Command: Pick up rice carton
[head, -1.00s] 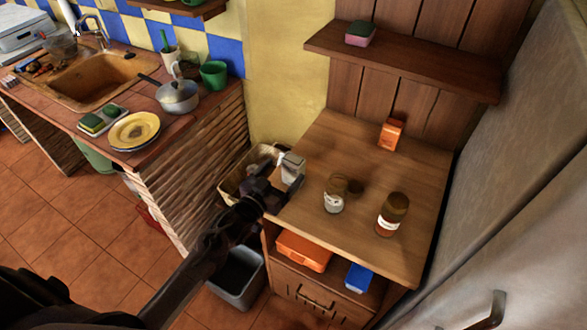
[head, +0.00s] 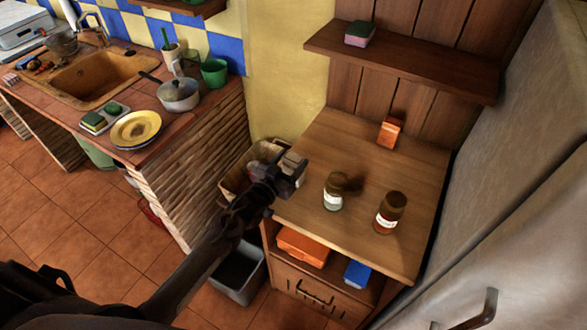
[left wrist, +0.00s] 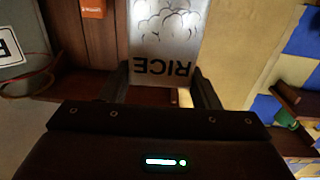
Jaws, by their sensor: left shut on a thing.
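The rice carton (left wrist: 165,40) is pale grey-white with dark RICE lettering, upside down in the left wrist view. My left gripper (left wrist: 162,82) is shut on it, one finger at each side. In the head view the left gripper (head: 287,174) is at the left edge of the wooden cabinet top, and the carton (head: 294,158) is largely hidden by it. I cannot tell whether the carton's base touches the wood. My right gripper is not in view.
Two brown-lidded jars (head: 334,192) (head: 390,213) stand right of the carton on the cabinet top (head: 365,160). An orange box (head: 389,132) is at the back. A wooden shelf (head: 420,68) hangs above. A basket (head: 236,180) and grey bin (head: 238,275) are left of the cabinet.

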